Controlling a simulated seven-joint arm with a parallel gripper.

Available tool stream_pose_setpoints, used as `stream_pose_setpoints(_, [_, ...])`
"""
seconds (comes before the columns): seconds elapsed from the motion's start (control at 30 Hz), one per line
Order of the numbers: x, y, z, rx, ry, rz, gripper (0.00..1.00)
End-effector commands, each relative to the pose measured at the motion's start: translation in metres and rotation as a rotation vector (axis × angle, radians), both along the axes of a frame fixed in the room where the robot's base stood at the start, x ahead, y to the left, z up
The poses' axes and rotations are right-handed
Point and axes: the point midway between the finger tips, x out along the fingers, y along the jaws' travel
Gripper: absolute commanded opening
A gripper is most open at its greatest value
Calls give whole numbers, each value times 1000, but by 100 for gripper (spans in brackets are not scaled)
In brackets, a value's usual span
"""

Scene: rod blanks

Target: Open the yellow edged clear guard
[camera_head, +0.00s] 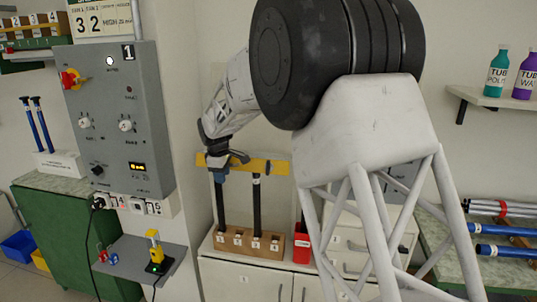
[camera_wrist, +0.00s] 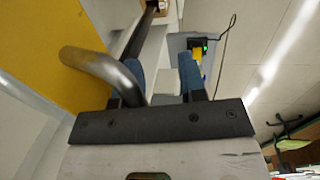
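The clear guard's yellow edge (camera_head: 265,166) runs across above a wooden rod rack (camera_head: 246,244) in the head view. Its clear panel is hard to make out. In the wrist view the yellow edge (camera_wrist: 52,45) fills the upper left and carries a bent metal handle (camera_wrist: 98,65). My gripper (camera_head: 220,163) is at the left part of the yellow edge. In the wrist view my gripper (camera_wrist: 160,65) has its two blue fingers apart. The handle's bent end reaches between them, close to the left finger; I cannot tell whether they touch.
Dark rods (camera_head: 256,203) stand in the rack. A red bin (camera_head: 302,246) is right of it. A grey control panel (camera_head: 118,120) is on the wall at left, with a small shelf (camera_head: 140,262) below it holding a yellow-and-black device (camera_head: 156,255). My arm hides much of the right side.

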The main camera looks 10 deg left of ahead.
Motion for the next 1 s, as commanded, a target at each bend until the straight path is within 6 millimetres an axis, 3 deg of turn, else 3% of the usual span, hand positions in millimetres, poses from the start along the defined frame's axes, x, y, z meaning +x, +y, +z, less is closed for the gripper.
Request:
stream_pose_setpoints(0.1, [0, 0, -7, 0, -31, 0, 38])
stream_pose_setpoints(0.37, [-4, 0, 16, 1, -32, -1, 38])
stream_pose_setpoints(0.8, [-15, 0, 73, 1, -33, 0, 38])
stream_pose_setpoints(1.0, [-20, -27, 82, 9, -32, -50, 38])
